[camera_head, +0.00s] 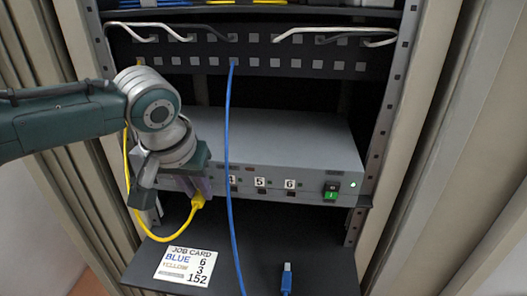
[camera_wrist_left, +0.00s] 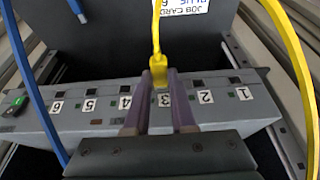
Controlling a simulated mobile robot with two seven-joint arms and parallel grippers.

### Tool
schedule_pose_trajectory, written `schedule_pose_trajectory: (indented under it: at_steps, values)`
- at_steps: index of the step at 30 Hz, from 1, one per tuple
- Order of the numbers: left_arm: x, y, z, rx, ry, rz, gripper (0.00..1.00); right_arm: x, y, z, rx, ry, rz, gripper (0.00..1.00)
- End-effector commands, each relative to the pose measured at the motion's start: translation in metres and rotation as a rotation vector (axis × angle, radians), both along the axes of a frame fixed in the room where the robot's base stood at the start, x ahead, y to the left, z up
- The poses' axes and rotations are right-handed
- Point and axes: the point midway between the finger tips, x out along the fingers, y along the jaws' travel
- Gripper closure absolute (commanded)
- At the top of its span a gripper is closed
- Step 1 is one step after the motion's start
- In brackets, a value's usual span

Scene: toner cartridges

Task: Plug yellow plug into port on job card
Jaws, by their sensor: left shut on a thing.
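The job card (camera_head: 182,266) lies on the shelf and reads BLUE 6, YELLOW 3, 152. My left gripper (camera_head: 200,189) is at the front of the grey box (camera_head: 270,145), shut on the yellow plug (camera_head: 197,202). In the left wrist view, the fingers (camera_wrist_left: 160,88) close on the yellow plug (camera_wrist_left: 161,98) right by the label 3 (camera_wrist_left: 164,99). Port 3 itself is hidden by the plug and fingers. I cannot tell whether the plug is inside the port or just in front of it. My right gripper is not in view.
A blue cable (camera_head: 229,130) hangs from the patch panel in front of the box. A loose blue plug (camera_head: 286,277) lies on the dark shelf (camera_head: 320,250). The yellow cable (camera_head: 150,237) loops down at the left. A green switch (camera_head: 331,195) is at the box's right end.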

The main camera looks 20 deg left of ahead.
Motion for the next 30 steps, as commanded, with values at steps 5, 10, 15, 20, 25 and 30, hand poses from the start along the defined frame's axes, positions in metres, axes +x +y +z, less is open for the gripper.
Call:
schedule_pose_trajectory:
  at_steps: [5, 10, 15, 20, 25, 30]
  values:
    - [0.0028, 0.0005, -0.0006, 0.000, 0.000, 0.001, 1.00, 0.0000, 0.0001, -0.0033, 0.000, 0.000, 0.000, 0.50]
    - [0.0050, 0.0010, -0.0008, -0.001, 0.001, 0.000, 1.00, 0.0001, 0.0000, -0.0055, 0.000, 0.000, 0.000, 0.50]
    - [0.0069, 0.0012, 0.0002, -0.002, 0.001, -0.001, 0.72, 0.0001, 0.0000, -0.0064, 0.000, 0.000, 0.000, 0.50]
    - [0.0066, 0.0014, 0.0002, -0.001, 0.001, 0.000, 0.54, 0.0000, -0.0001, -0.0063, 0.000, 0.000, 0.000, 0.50]
    - [0.0065, 0.0016, 0.0001, -0.001, 0.001, 0.000, 0.42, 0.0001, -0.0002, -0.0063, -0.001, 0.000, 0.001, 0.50]
    - [0.0063, 0.0016, 0.0001, 0.000, 0.001, 0.000, 0.42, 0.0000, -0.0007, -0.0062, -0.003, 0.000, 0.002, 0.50]
